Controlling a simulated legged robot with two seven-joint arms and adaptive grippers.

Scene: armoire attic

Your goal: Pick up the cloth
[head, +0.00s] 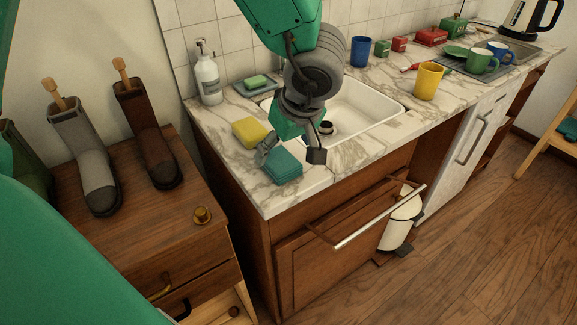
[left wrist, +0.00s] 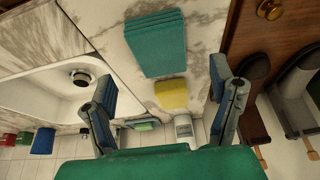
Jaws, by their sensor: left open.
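The cloth (head: 281,166) is a folded teal stack lying flat on the marble counter near its front edge, left of the sink. In the left wrist view the cloth (left wrist: 156,44) shows its layered folds, beyond the fingertips. My left gripper (head: 292,151) is open above the counter, close to the cloth and partly in front of it in the head view. My right gripper is not in view.
A yellow sponge (head: 250,131) lies just behind the cloth. A soap bottle (head: 207,79) and a green sponge on a dish (head: 257,82) stand at the back. The sink (head: 362,108) is to the right. A towel bar (head: 380,217) sticks out in front.

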